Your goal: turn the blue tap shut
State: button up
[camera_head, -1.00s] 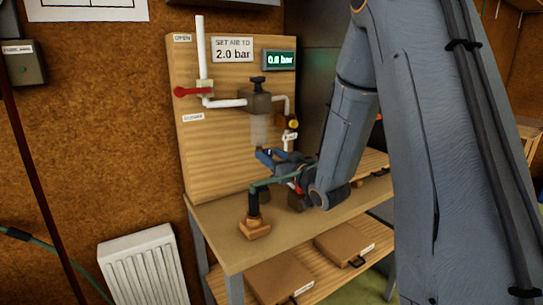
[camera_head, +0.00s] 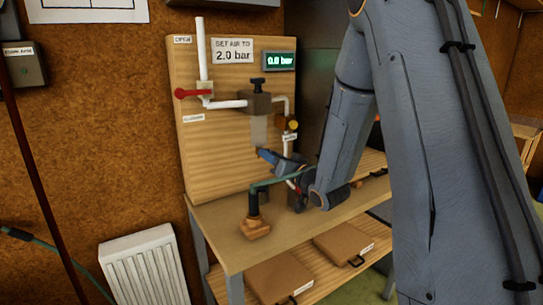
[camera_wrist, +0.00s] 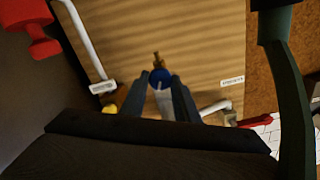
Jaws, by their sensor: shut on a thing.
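The blue tap (camera_wrist: 160,77) shows in the wrist view as a small round blue part with a brass end (camera_wrist: 157,58), in front of the wooden panel. My gripper (camera_wrist: 161,84) has one finger on each side of the blue tap and is shut on it. In the head view my gripper (camera_head: 266,155) is at the lower middle of the panel, below the clear bowl. The tap is mostly hidden by the fingers there, and its exact turn cannot be told.
The panel (camera_head: 215,160) carries a red lever (camera_head: 192,93), white pipes, a regulator (camera_head: 257,102), a yellow knob (camera_head: 293,125) and a display (camera_head: 279,61) reading 0.0 bar. A wooden block with an upright fitting (camera_head: 255,228) stands on the bench near my gripper.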

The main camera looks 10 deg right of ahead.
jog(key=m+p, duration=0.3)
jog(key=m, duration=0.9)
jog(key=shift+d+f+m+p, duration=0.1)
jog(key=shift+m+p, duration=0.2)
dwell(0.4)
jog(key=o, duration=1)
jog(key=b+v, duration=0.2)
jog(key=v, duration=0.5)
jog(key=shift+s+d, duration=0.15)
jog(key=shift+s, duration=0.2)
